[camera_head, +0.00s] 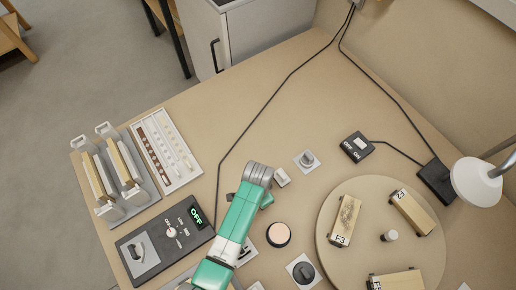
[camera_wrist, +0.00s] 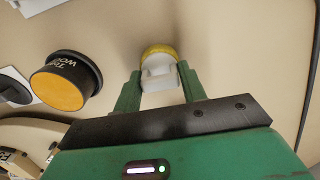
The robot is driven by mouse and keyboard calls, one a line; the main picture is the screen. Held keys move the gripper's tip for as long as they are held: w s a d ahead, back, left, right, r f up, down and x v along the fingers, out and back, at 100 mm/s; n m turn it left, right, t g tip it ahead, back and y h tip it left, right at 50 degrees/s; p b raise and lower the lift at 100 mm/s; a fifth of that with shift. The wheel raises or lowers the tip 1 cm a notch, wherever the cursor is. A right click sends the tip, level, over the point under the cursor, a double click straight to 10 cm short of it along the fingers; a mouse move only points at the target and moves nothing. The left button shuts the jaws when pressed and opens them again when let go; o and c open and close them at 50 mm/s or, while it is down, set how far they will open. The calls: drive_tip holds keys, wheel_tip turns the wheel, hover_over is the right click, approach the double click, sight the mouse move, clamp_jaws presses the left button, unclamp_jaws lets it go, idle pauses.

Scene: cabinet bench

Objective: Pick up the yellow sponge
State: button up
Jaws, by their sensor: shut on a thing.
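The yellow sponge (camera_wrist: 158,50) shows in the wrist view as a rounded yellow edge on a white body. It sits between the two green fingers of my gripper (camera_wrist: 157,90), which is shut on it. In the head view my gripper (camera_head: 268,196) is over the middle of the bench, mostly hidden by my own arm. A small pale block (camera_head: 282,177) shows just beyond the fingertips there and looks like the held piece. I cannot tell whether it touches the bench.
A dark round tin with an orange top (camera_wrist: 65,83) stands close to my gripper; it also shows in the head view (camera_head: 278,234). A round wooden board (camera_head: 330,205) with several blocks is at right. A control box (camera_head: 165,238) is at left. A black cable (camera_head: 243,135) runs behind.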

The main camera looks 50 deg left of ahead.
wheel_tip(320, 180, up, 10)
drive_tip(key=shift+p, duration=1.25)
drive_tip(key=o, duration=0.4)
drive_tip(key=c, duration=0.3)
